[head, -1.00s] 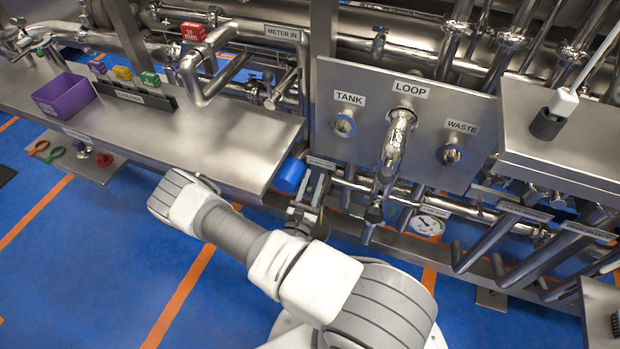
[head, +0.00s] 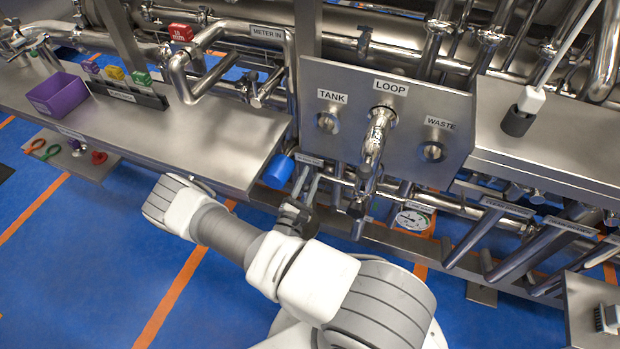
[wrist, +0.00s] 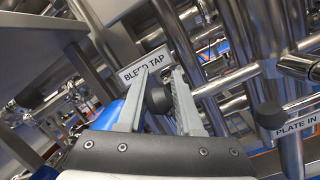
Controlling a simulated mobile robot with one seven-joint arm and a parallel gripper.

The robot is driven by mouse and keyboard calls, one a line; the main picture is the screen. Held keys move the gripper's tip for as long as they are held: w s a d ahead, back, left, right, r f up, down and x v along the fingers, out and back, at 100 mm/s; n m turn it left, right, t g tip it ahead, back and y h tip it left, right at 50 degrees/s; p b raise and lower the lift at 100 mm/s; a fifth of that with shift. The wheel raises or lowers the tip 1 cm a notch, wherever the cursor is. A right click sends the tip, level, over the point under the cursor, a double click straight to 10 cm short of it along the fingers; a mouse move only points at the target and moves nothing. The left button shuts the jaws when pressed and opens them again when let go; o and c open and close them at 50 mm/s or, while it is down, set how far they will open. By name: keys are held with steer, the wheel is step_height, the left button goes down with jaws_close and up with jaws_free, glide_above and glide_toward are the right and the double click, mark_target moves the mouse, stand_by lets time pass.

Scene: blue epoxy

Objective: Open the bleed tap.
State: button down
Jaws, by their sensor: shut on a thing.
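The bleed tap shows in the wrist view as a dark rounded knob (wrist: 158,98) below a white "BLEED TAP" label (wrist: 146,66). My gripper (wrist: 161,78) has one finger on each side of this knob and is shut on it. In the head view my gripper (head: 305,186) is low under the panel, just right of a blue cylinder (head: 278,171) at the shelf's end. The label (head: 309,160) is small there, and the knob is hidden or too small to make out. The blue cylinder (wrist: 108,115) also shows behind the left finger.
A steel panel (head: 345,135) with TANK, LOOP and WASTE ports stands above my gripper. A bent pipe (head: 374,145) comes from LOOP. A gauge (head: 412,219) and angled handles (head: 475,238) are to the right. The steel shelf (head: 190,135) is left. Blue floor in front is open.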

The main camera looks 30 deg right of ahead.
steer(key=shift+a+f, duration=0.1)
steer(key=shift+f, duration=0.05)
steer(key=c, duration=0.6)
jaws_free()
